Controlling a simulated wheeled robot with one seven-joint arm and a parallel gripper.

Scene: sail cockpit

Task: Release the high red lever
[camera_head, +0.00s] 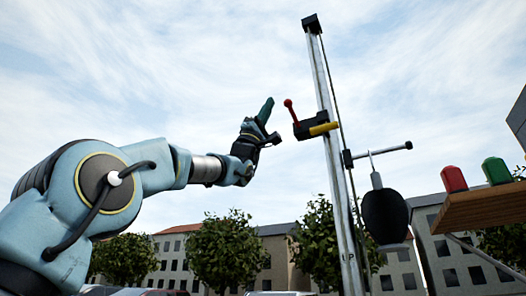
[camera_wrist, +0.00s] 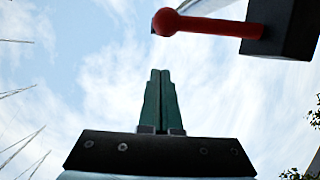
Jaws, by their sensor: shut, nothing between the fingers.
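The red lever (camera_head: 291,112) has a round knob and stands up, tilted a little left, from a black block (camera_head: 312,126) high on a metal mast (camera_head: 333,150). In the wrist view the red lever (camera_wrist: 205,25) lies across the top right, its knob to the left, joined to the black block (camera_wrist: 285,25). My gripper (camera_head: 268,105) is just left of the lever at about knob height, pointing up, and apart from it. In the wrist view my gripper's green fingers (camera_wrist: 161,75) are together with nothing between them, below the knob.
A yellow handle (camera_head: 323,129) sticks out of the black block. A dark rounded weight (camera_head: 385,215) hangs from a bar on the mast's right. A wooden shelf (camera_head: 485,210) with red and green objects is at far right. Open sky surrounds my gripper.

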